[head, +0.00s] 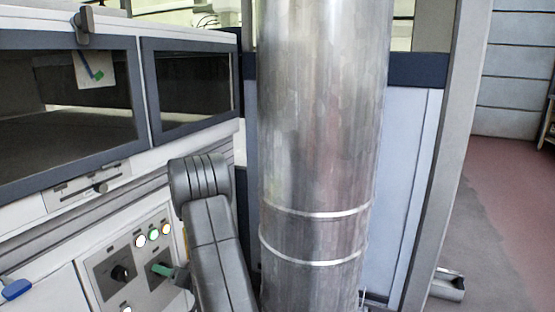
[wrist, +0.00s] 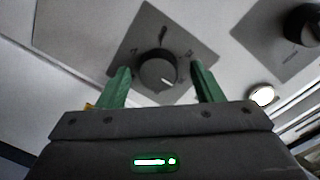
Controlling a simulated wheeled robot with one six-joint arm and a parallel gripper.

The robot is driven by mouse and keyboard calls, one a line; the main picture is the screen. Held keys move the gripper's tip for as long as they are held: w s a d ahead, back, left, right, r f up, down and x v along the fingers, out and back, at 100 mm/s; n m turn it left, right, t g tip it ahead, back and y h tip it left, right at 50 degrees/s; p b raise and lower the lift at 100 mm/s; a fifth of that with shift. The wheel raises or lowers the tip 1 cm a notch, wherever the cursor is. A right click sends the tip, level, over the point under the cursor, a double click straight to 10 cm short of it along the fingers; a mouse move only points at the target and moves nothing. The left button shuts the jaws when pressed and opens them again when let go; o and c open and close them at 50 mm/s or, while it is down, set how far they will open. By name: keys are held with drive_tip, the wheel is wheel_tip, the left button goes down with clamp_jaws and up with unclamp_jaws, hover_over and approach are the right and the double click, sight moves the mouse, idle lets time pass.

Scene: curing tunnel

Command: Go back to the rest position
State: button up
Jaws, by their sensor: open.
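My gripper (wrist: 160,74) is open, with its two green fingers apart. In the wrist view a black rotary knob (wrist: 157,73) on a grey square plate shows between the fingers. A gap shows on each side of the knob, but I cannot tell how far the fingertips are from the panel. In the head view one green finger of my gripper (head: 168,270) shows low at the control panel, in front of the right-hand plate (head: 158,257). My grey arm hides most of the rest of the gripper. Nothing is held.
Another black knob (head: 121,273) sits on the left plate, with indicator lights (head: 153,235) above. Tunnel windows (head: 65,95) and a slider (head: 100,188) are higher up. A thick metal column (head: 320,130) stands close right of my arm. Open reddish floor (head: 510,200) lies far right.

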drive_tip(key=shift+f+n+t+b, duration=0.15)
drive_tip(key=shift+n+b, duration=0.4)
drive_tip(key=shift+n, duration=1.2)
drive_tip(key=shift+r+n+t+b, duration=0.1)
drive_tip(key=shift+n+t+b, duration=0.3)
drive_tip(key=shift+n, duration=1.35)
